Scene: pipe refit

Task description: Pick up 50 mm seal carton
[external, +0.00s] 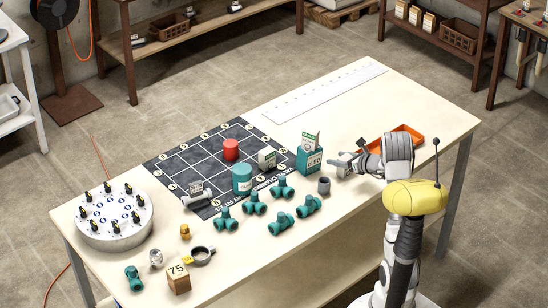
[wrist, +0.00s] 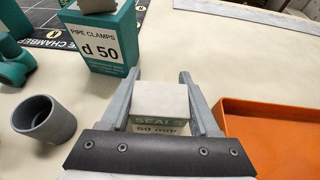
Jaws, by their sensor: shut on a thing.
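The 50 mm seal carton (wrist: 160,103) is a small white box with a green band reading "SEALS 50 mm". In the wrist view it sits between the two fingers of my gripper (wrist: 160,84), which is shut on it. Part of its label is hidden behind the gripper body. In the external view my gripper (external: 345,162) is low over the table's right half, between the teal clamp box and the orange tray. I cannot tell whether the carton touches the table.
A teal box marked "PIPE CLAMPS d 50" (wrist: 103,42) stands left of my gripper, with a carton on top (external: 311,142). A grey pipe socket (wrist: 45,121) is nearer left. An orange tray (wrist: 268,108) lies close right. The table beyond, towards the white ruler strip (external: 325,92), is clear.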

